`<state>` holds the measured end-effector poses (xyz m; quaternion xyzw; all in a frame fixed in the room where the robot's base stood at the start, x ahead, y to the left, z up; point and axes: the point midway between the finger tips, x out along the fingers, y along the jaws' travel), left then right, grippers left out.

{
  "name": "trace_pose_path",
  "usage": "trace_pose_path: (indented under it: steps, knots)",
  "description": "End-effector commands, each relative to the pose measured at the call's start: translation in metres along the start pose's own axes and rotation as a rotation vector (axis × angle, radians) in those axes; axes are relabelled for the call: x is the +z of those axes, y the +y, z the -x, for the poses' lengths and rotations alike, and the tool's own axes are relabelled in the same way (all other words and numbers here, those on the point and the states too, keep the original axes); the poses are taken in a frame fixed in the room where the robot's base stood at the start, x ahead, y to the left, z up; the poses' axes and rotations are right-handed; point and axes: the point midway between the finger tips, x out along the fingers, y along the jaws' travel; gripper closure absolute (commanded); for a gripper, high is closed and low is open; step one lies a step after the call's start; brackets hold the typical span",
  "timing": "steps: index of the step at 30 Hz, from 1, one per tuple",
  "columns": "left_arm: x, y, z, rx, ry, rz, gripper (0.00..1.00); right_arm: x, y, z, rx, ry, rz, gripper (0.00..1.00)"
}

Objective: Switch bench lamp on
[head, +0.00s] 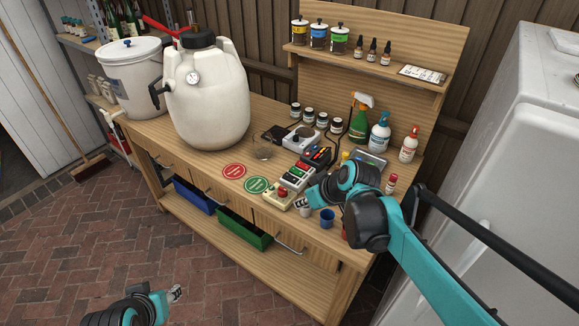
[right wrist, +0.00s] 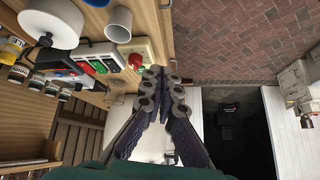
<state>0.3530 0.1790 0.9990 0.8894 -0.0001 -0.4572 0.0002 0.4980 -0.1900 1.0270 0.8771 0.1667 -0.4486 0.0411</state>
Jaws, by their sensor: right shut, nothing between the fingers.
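No lamp that I can make out shows in either view. A row of red, green and white switches (head: 294,177) lies on the wooden bench (head: 215,152); it also shows in the right wrist view (right wrist: 101,66). At its front end is a cream box with a red button (head: 280,196), also in the right wrist view (right wrist: 134,60). My right gripper (head: 301,203) is shut and empty, its tips just right of the cream box; in the right wrist view its tips (right wrist: 156,73) are close beside the red button. Contact cannot be told. My left gripper (head: 176,293) is low over the brick floor, away from the bench.
A blue cup (head: 327,218) and a white cup (head: 305,211) stand near my right gripper. Bottles (head: 379,133) stand behind. A large white fermenter (head: 207,100) fills the bench's left part. Green (head: 258,185) and red (head: 233,171) round mats lie left of the switches.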

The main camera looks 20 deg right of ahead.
Motion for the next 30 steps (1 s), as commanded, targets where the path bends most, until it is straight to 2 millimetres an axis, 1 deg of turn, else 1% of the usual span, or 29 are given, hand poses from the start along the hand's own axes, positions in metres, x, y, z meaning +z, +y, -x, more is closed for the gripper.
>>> trace_pose_path:
  steps: [1, 6, 9, 12, 15, 19, 22, 30]
  knots:
    - [-0.007, 0.0, 0.009, 0.0, 0.0, 0.0, 0.6, -0.019, 0.013, 0.0, -0.02, 0.015, 0.018, 1.0]
    - [-0.017, 0.0, 0.024, 0.0, 0.0, 0.0, 0.6, -0.06, 0.051, -0.015, -0.092, 0.084, 0.11, 1.0]
    - [-0.023, 0.0, 0.032, 0.0, 0.0, 0.0, 0.6, -0.078, 0.074, -0.024, -0.125, 0.132, 0.163, 1.0]
    - [-0.027, 0.0, 0.038, 0.0, 0.0, 0.0, 0.6, -0.09, 0.095, -0.032, -0.148, 0.178, 0.211, 1.0]
    - [-0.03, 0.0, 0.042, 0.0, 0.0, 0.0, 0.6, -0.098, 0.11, -0.038, -0.161, 0.216, 0.248, 1.0]
    - [-0.032, 0.0, 0.044, 0.0, 0.0, 0.0, 0.6, -0.102, 0.121, -0.043, -0.171, 0.245, 0.278, 1.0]
    - [-0.032, 0.0, 0.045, 0.0, 0.0, 0.0, 0.6, -0.102, 0.125, -0.045, -0.173, 0.254, 0.288, 1.0]
    - [-0.032, 0.0, 0.044, 0.0, 0.0, 0.0, 0.6, -0.102, 0.125, -0.045, -0.173, 0.255, 0.289, 1.0]
